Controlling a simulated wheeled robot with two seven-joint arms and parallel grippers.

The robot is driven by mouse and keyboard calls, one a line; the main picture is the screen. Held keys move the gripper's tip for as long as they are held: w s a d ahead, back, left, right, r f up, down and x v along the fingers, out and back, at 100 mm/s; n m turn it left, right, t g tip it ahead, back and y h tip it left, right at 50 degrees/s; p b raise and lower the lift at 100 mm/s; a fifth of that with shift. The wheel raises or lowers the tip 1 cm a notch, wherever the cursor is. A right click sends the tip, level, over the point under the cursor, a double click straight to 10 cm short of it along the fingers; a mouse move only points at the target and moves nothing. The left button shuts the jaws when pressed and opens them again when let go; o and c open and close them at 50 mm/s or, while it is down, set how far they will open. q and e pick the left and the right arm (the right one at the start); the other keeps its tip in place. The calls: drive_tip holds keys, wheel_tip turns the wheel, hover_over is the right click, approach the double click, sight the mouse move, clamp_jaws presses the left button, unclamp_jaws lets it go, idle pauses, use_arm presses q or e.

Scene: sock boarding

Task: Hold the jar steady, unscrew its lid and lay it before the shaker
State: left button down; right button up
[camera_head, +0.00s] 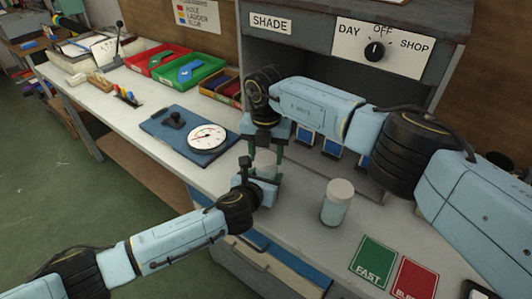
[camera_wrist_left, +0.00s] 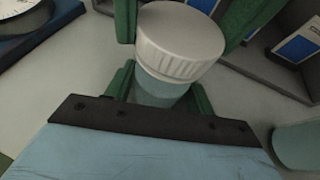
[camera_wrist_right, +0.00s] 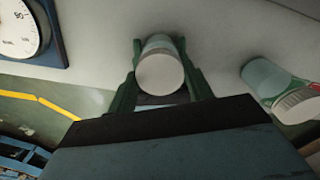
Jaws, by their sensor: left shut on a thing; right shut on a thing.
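The jar (camera_wrist_left: 158,92) has a pale green body and a white ribbed lid (camera_wrist_left: 180,35). It stands upright on the bench, mostly hidden by my grippers in the head view. My left gripper (camera_head: 264,178) is shut around the jar's body from the front. My right gripper (camera_head: 266,150) reaches down from above and is shut on the lid, its green fingers on either side; the right wrist view looks down on the lid (camera_wrist_right: 160,73). The lid sits on the jar. A similar pale green container with a white cap, apparently the shaker (camera_head: 336,207), stands upright to the right, apart from both grippers.
A blue board with a round dial (camera_head: 207,137) lies left of the jar. The grey shade booth (camera_head: 330,75) stands behind. Bare bench shows around the shaker.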

drive_tip(key=n, duration=0.3)
drive_tip(key=shift+n, duration=0.4)
drive_tip(key=n, duration=0.3)
drive_tip(key=shift+n, duration=0.4)
drive_tip(key=n, duration=0.3)
drive_tip(key=shift+n, duration=0.4)
drive_tip(key=n, duration=1)
drive_tip(key=shift+n, duration=0.4)
drive_tip(key=n, duration=0.3)
drive_tip(key=shift+r+n, duration=0.1)
drive_tip(key=shift+n, duration=0.2)
drive_tip(key=n, duration=0.5)
